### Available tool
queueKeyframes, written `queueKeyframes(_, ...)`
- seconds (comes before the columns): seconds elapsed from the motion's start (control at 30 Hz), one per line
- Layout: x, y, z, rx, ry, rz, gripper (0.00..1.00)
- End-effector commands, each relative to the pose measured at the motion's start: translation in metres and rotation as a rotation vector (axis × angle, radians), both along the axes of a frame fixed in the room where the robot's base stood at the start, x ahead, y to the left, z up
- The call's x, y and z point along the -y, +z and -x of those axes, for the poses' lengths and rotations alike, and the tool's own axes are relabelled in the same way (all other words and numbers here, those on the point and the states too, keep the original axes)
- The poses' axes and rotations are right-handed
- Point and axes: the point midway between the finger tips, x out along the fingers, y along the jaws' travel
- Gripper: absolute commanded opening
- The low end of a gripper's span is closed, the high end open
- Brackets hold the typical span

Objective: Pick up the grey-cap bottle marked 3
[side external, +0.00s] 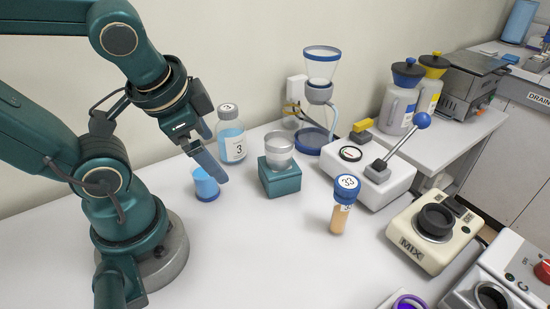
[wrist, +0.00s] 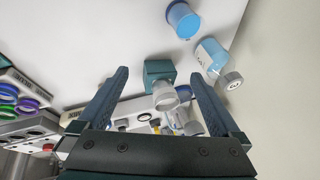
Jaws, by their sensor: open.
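The grey-cap bottle marked 3 (side external: 232,146) stands upright on the white table near the wall, with blue liquid inside and a 3 on its cap and label. It also shows in the wrist view (wrist: 211,57), at the upper right beyond the fingers. My gripper (side external: 217,166) is open and empty. In the side view its fingers are in front of and just left of the bottle, partly overlapping its edge. In the wrist view the bottle is outside the space between my gripper's fingertips (wrist: 158,77).
A small blue cup (side external: 206,184) stands just below my fingers. A clear cup on a teal block (side external: 281,178) is right of the bottle, with a funnel stand (side external: 317,138) behind. A blue-capped tube (side external: 342,205) and a MIX machine (side external: 432,237) stand farther right.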

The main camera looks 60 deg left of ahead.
Motion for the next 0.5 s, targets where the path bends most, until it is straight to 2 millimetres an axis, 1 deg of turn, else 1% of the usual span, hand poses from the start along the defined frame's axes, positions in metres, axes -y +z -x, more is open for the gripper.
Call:
queueKeyframes(0.03, -0.012, -0.007, 0.003, -0.076, -0.058, -0.088, 1.0)
queueKeyframes(0.1, -0.028, -0.014, 0.006, -0.173, -0.142, -0.207, 1.0)
queueKeyframes(0.27, -0.065, -0.023, 0.005, -0.401, -0.368, -0.485, 1.0)
queueKeyframes(0.3, -0.073, -0.023, 0.002, -0.459, -0.433, -0.558, 1.0)
queueKeyframes(0.4, -0.089, -0.024, -0.009, -0.594, -0.599, -0.734, 1.0)
queueKeyframes(0.5, -0.098, -0.025, -0.026, -0.707, -0.761, -0.896, 1.0)
